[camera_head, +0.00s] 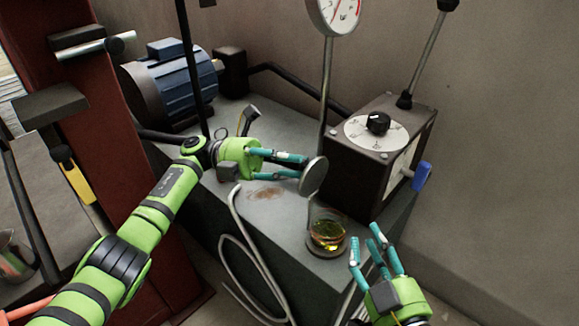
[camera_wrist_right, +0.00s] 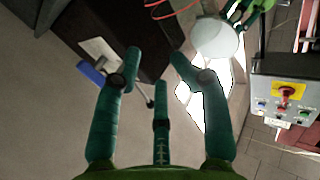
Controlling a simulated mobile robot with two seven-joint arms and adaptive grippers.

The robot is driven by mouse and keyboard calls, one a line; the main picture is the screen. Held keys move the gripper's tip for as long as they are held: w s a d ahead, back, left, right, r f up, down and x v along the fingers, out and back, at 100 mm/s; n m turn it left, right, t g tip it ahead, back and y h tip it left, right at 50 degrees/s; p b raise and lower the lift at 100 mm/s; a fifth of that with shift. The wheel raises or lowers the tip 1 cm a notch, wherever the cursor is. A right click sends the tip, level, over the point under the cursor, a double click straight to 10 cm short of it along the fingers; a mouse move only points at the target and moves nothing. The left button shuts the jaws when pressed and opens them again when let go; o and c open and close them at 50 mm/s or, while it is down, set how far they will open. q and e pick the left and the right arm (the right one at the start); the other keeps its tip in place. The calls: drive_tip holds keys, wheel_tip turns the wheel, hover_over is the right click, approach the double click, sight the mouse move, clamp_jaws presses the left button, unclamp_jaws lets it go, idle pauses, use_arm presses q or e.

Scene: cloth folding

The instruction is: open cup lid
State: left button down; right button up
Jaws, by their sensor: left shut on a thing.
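The clear glass cup (camera_head: 327,233) holds yellow-green liquid and stands near the front corner of the grey bench. Its round grey lid (camera_head: 314,177) stands steeply tilted above the cup's rim. The lid shows as a pale disc (camera_wrist_right: 215,38) in the right wrist view. My left gripper (camera_head: 301,166) reaches in from the left, shut on the lid's edge; the exact contact is hard to see. My right gripper (camera_head: 367,240) is open and empty, right of the cup and apart from it; its spread fingers (camera_wrist_right: 156,72) fill the wrist view.
A dark control box (camera_head: 372,160) with a dial and blue knob stands right behind the cup. A gauge post (camera_head: 327,80) rises beside it. A blue motor (camera_head: 180,80) sits at the back left. A bent grey pipe (camera_head: 240,240) runs down the bench's front.

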use_arm(q)
drive_tip(key=shift+w+a+n+t+h+b, duration=0.3)
drive_tip(key=shift+w, duration=0.05)
use_arm(e)
drive_tip(key=shift+s+a+r+n+t+y, duration=0.15)
drive_tip(key=shift+r+t+y, duration=0.25)
drive_tip(key=shift+r, duration=0.45)
drive_tip(key=shift+s+a+r+n+t+y, duration=0.1)
drive_tip(key=shift+s+a+r+t+y, duration=0.15)
drive_tip(key=shift+r+t, duration=0.45)
drive_tip(key=shift+s+a+r+n+t+y, duration=0.1)
drive_tip(key=shift+s+a+r+t+y, duration=0.2)
drive_tip(key=shift+r, duration=0.65)
drive_tip(key=shift+w+d, duration=0.1)
use_arm(q)
drive_tip(key=c, duration=1.1)
unclamp_jaws()
drive_tip(key=shift+f, duration=0.2)
use_arm(e)
drive_tip(key=shift+w, duration=0.1)
drive_tip(key=shift+f, duration=0.1)
use_arm(q)
drive_tip(key=v, duration=0.7)
drive_tip(key=shift+a, duration=0.25)
